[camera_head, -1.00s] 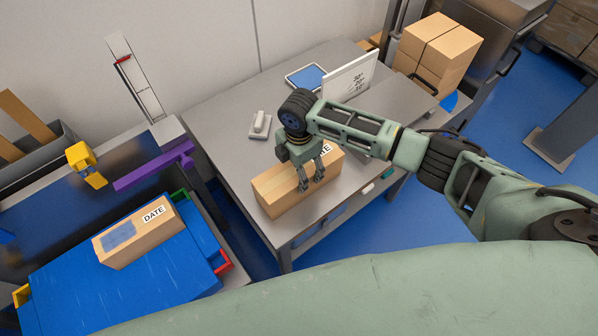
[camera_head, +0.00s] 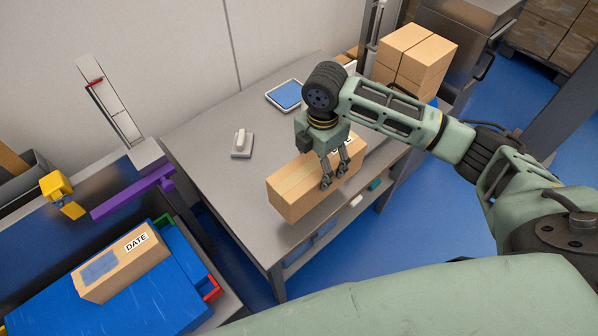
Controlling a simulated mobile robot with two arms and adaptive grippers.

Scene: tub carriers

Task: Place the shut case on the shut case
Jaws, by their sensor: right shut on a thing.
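A brown shut case (camera_head: 293,198) is in my right gripper (camera_head: 335,178), whose fingers come down over it. The gripper is shut on it, over the grey table. The case appears a little above the tabletop, though the gap is hard to judge. Part of its white label shows behind the fingers. A second brown shut case (camera_head: 112,270), with a DATE label and a bluish patch on top, lies on a blue surface (camera_head: 170,292) at the lower left, well apart from my right gripper. My left gripper is out of view.
The grey table (camera_head: 200,150) also bears a small whitish device (camera_head: 242,144) and a blue-screened tablet (camera_head: 286,95). A purple bar (camera_head: 132,195) and a yellow part (camera_head: 62,190) stand beyond the lower-left case. Stacked cartons (camera_head: 420,62) stand at the back right.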

